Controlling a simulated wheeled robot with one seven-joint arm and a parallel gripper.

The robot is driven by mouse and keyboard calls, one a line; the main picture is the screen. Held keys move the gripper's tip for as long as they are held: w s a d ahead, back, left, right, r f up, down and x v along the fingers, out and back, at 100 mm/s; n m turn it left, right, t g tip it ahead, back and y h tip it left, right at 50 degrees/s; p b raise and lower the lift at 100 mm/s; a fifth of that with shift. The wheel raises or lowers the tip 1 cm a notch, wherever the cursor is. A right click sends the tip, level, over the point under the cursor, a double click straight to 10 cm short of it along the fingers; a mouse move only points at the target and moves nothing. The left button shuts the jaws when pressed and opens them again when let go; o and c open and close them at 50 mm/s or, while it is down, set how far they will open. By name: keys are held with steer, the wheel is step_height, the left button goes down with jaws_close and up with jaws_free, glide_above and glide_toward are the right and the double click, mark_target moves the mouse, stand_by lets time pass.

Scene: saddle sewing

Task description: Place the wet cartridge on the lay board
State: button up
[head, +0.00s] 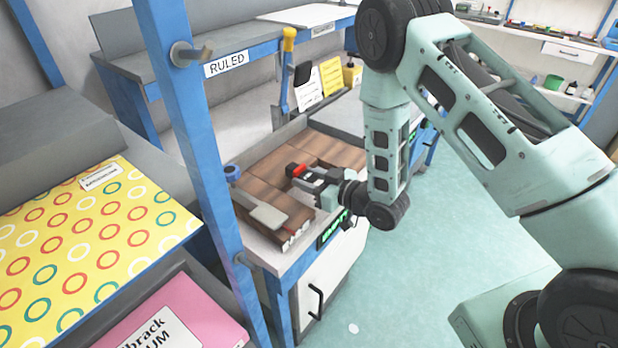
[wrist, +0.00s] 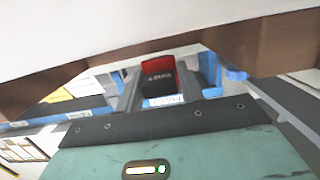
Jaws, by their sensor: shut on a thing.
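A red-and-black block (head: 298,170), which I take to be the wet cartridge, is held at the end of my gripper (head: 305,178) in the head view. In the wrist view its red face with pale lettering (wrist: 160,75) sits between the two grey fingers of my gripper (wrist: 159,90), which is shut on it. The gripper is over brown, wood-like boards (head: 270,170) on the bench. I cannot tell for certain which surface is the lay board, or whether the block touches the boards below it.
A yellow-topped lever (head: 288,60) rises behind. Ring-patterned yellow sheets (head: 85,240) lie at left. Floor at right is clear.

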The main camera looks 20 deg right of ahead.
steer(key=shift+f+b, duration=0.5)
steer(key=shift+b, duration=0.05)
steer(key=shift+f, duration=0.1)
steer(key=o, duration=1.1)
steer(key=shift+s+f, duration=0.15)
